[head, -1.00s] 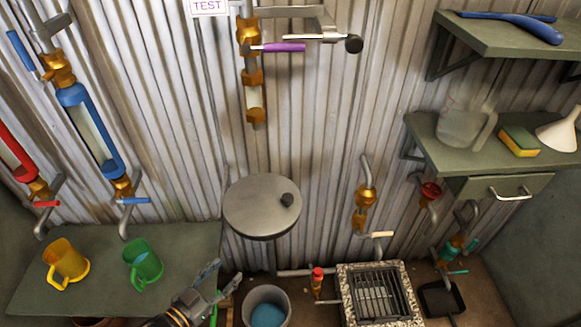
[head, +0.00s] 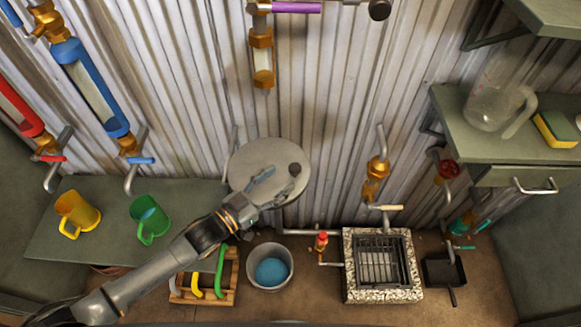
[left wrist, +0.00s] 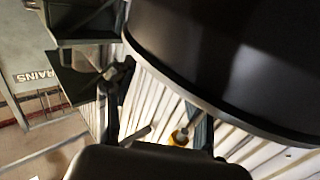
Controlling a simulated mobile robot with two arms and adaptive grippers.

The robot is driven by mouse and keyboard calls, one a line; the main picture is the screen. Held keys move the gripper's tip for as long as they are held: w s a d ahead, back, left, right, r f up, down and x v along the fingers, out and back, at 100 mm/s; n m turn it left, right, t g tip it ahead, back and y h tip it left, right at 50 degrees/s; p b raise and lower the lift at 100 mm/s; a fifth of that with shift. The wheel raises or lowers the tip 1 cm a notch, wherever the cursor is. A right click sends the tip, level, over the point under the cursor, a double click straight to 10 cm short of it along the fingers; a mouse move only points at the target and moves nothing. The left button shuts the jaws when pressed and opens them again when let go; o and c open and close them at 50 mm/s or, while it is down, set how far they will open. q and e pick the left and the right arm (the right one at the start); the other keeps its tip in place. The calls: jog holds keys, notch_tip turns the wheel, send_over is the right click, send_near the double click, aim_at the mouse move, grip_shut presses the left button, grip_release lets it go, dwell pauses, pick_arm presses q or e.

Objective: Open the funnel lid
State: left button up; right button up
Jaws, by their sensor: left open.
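The funnel lid (head: 250,165) is a round grey disc with a small dark knob (head: 295,169) near its right edge, by the corrugated wall. It lies flat and looks shut; the funnel under it is hidden in the head view. In the left wrist view a large dark round body with a pale rim (left wrist: 235,60) fills the upper right, beside the spread fingers (left wrist: 157,115). Contact cannot be told. My right gripper is not in view.
A bucket (head: 289,283) with blue contents and a wooden crate (head: 233,300) stand below. A green shelf at left holds a yellow mug (head: 76,214) and a green mug (head: 149,218). A stone-rimmed grate (head: 350,270) lies right. A purple-handled valve (head: 297,7) is above.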

aim_at(290, 171)
pick_arm(q)
jog(key=x, duration=0.5)
grip_shut()
